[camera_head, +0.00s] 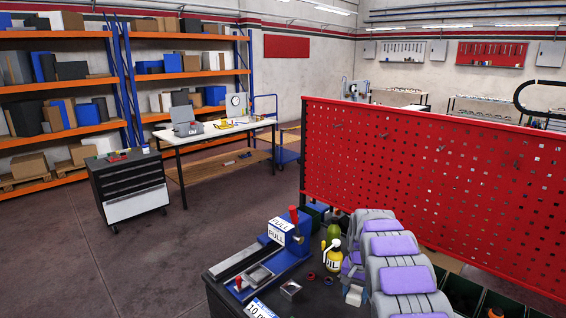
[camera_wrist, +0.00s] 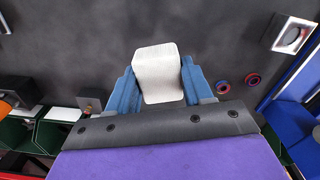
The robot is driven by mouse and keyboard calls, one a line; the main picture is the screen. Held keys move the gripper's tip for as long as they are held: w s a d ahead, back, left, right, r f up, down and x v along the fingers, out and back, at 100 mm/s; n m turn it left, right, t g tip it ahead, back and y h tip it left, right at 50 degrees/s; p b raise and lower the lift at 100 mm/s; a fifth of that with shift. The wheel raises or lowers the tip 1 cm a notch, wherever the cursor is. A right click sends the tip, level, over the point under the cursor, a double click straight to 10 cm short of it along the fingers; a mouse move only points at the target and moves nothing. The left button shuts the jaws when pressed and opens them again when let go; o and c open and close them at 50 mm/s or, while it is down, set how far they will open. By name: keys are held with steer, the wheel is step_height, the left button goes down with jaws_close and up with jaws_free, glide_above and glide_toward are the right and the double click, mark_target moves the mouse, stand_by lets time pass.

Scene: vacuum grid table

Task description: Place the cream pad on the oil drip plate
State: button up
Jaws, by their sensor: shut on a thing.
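The cream pad (camera_wrist: 158,72) is a pale block held between the blue fingers of my gripper (camera_wrist: 160,88) in the wrist view. The gripper is shut on its sides. In the head view the pad (camera_head: 354,297) shows as a small pale piece at my gripper (camera_head: 354,285), partly hidden by my arm. A small square metal tray with a dark inside, which looks like the oil drip plate (camera_wrist: 291,35), lies at the upper right of the wrist view, apart from the pad. It also shows in the head view (camera_head: 290,289), left of the gripper.
Red and blue rings (camera_wrist: 252,79) lie between pad and tray. A blue vise-like machine (camera_head: 275,255) stands behind the tray, and a yellow oil can (camera_head: 333,263) stands near my gripper. Green bins (camera_wrist: 52,135) are at the wrist view's left. A red pegboard (camera_head: 430,180) rises behind.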

steer(key=s+a+r+n, duration=0.1)
steer(key=s+a+n, duration=0.4)
steer(key=s, duration=0.8)
steer(key=a, duration=0.3)
steer(key=shift+s+r+n, duration=0.15)
steer(key=shift+s+n, duration=0.05)
steer(key=shift+n, duration=0.1)
